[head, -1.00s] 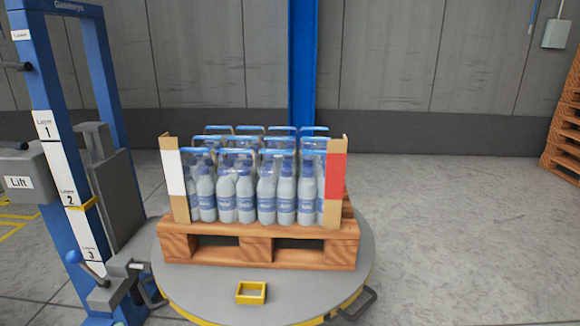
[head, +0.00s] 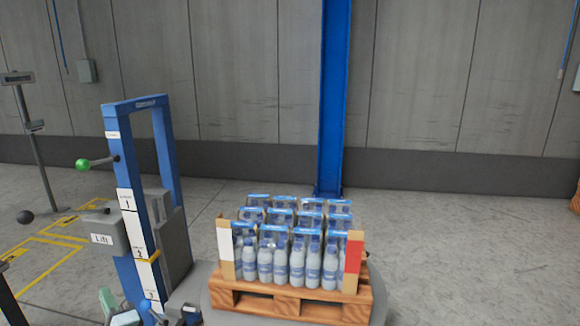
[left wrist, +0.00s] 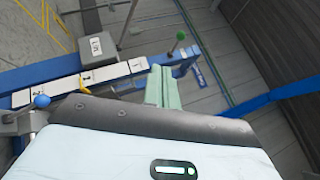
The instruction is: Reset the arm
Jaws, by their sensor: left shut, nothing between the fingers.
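My left gripper (head: 108,302) is at the bottom left of the head view, in front of the foot of the blue mast (head: 131,230). Its pale green fingers also show in the left wrist view (left wrist: 159,86), pressed together and empty. My right gripper is not in view.
A wooden pallet (head: 285,301) with shrink-wrapped bottles (head: 290,235) and white and red corner boards stands on a grey turntable (head: 211,300) right of the mast. A blue column (head: 332,100) stands behind.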

